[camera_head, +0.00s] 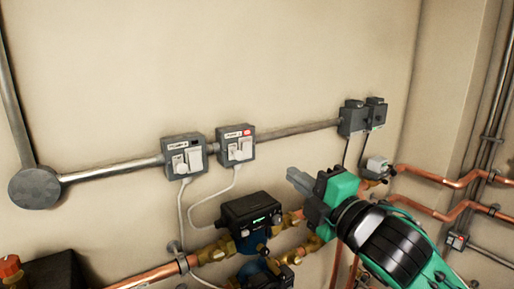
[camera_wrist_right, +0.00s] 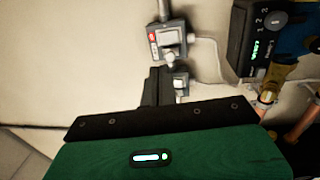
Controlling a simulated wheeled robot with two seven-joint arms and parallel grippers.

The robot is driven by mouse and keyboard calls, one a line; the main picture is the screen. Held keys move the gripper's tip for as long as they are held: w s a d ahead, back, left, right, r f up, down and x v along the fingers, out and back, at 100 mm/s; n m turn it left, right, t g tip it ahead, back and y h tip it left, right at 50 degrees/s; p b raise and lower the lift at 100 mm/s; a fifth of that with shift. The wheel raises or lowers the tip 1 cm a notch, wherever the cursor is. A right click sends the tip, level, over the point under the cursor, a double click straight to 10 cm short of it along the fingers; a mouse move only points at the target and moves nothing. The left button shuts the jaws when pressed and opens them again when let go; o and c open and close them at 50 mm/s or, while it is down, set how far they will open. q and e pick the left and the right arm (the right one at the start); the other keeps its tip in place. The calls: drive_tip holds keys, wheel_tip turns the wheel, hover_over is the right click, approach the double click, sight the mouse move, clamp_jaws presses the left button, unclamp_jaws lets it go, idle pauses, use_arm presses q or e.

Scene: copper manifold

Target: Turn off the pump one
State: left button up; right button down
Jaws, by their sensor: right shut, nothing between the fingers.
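Two grey switch boxes sit side by side on the wall conduit. The left box (camera_head: 185,157) has a pale rocker and a small label. The right box (camera_head: 236,146) has a pale rocker, a label and a red mark. The label print is too small to read surely. My right gripper (camera_head: 292,175) is shut and empty, right of and below the right box, apart from it. In the right wrist view, the red-marked box (camera_wrist_right: 169,38) is above the shut fingers (camera_wrist_right: 157,86); another box (camera_wrist_right: 180,82) is partly hidden beside them. My left gripper is not in view.
A black-headed pump (camera_head: 252,210) with a green display sits on copper pipes (camera_head: 155,276) below the boxes. Two dark boxes (camera_head: 362,116) are further right on the conduit. A round junction box (camera_head: 35,187) is at left. The wall above the conduit is clear.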

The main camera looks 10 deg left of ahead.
drive_tip(key=p, duration=0.5)
approach(250, 142)
drive_tip(key=x, duration=0.5)
drive_tip(key=shift+a+r, duration=0.2)
drive_tip(key=shift+r, duration=0.05)
drive_tip(key=shift+w+a+f+p, duration=0.1)
drive_tip(key=shift+w+a+p, duration=0.35)
drive_tip(key=shift+w+a, duration=0.1)
drive_tip(key=shift+w+a+r+p, duration=0.15)
drive_tip(key=shift+r+p, duration=0.25)
drive_tip(key=shift+p, duration=0.35)
drive_tip(key=shift+f+b, duration=0.3)
